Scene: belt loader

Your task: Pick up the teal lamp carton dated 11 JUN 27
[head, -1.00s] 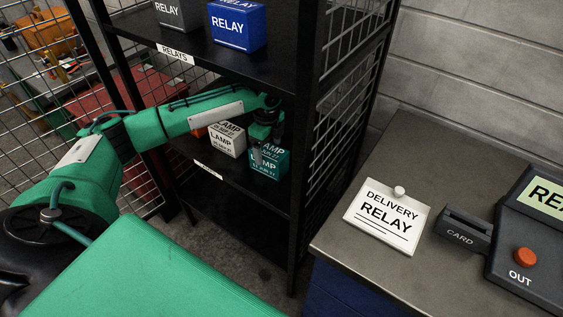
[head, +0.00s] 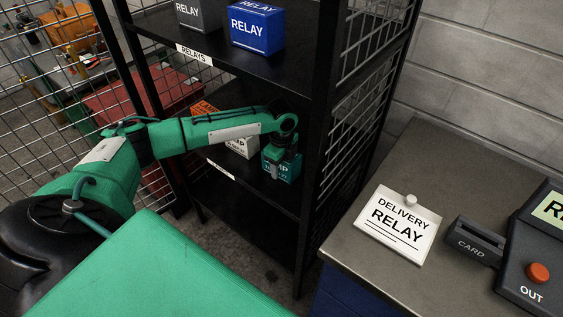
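The teal lamp carton (head: 293,171) stands on the middle shelf, near the right post of the rack. Its front lettering is partly covered by my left gripper (head: 274,169), and its date is too small and too covered to read. The gripper reaches down over the carton, with a grey finger in front of its face. Whether the fingers are closed on it cannot be told. A white lamp carton (head: 240,146) stands just left of it, partly behind my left arm. An orange carton (head: 204,110) shows farther left above the arm. My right gripper is not in view.
The upper shelf holds a blue relay carton (head: 256,30) and a grey relay carton (head: 195,14). Black posts and wire mesh (head: 355,125) close the rack's right side. A counter (head: 435,150) at right carries a "DELIVERY RELAY" card (head: 398,222) and a card reader (head: 473,243).

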